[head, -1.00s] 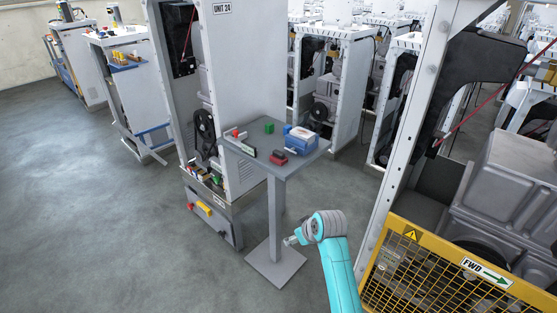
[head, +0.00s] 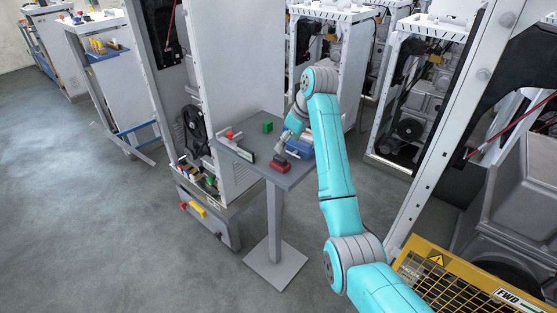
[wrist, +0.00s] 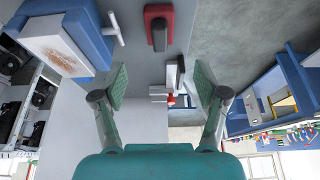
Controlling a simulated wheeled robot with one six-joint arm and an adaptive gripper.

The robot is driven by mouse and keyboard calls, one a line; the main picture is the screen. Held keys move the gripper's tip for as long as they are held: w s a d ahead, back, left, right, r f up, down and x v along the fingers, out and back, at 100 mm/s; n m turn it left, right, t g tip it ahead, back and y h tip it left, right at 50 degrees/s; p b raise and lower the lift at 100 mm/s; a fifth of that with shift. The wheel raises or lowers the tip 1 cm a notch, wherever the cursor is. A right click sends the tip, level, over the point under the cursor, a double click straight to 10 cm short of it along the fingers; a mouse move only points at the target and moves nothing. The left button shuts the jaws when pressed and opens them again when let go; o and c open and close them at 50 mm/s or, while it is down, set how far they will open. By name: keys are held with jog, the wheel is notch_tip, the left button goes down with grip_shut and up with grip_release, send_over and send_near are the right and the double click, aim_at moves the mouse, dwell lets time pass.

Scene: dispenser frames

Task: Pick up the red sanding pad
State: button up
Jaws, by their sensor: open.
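The red sanding pad (head: 281,166), with a dark grip on top, lies near the front edge of the small grey table (head: 302,173). In the wrist view the red sanding pad (wrist: 169,13) shows at the top centre, beyond the fingertips. My gripper (head: 281,146) is above the table, just behind the pad in the head view. In the wrist view my gripper (wrist: 160,83) is open, its two green finger pads wide apart with nothing held between them.
A blue box (head: 305,150) with a white top stands close to the pad, partly hidden by my arm; it also shows in the wrist view (wrist: 75,60). A green block (head: 267,127) and a red-topped item (head: 230,134) share the table. A yellow mesh guard (head: 440,290) stands at right.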

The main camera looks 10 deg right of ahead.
aim_at(281, 158)
jog(key=x, duration=0.9)
jog(key=shift+s+f, duration=0.1)
jog(key=shift+f, duration=0.05)
jog(key=shift+c, duration=0.3)
jog(key=c, duration=1.2)
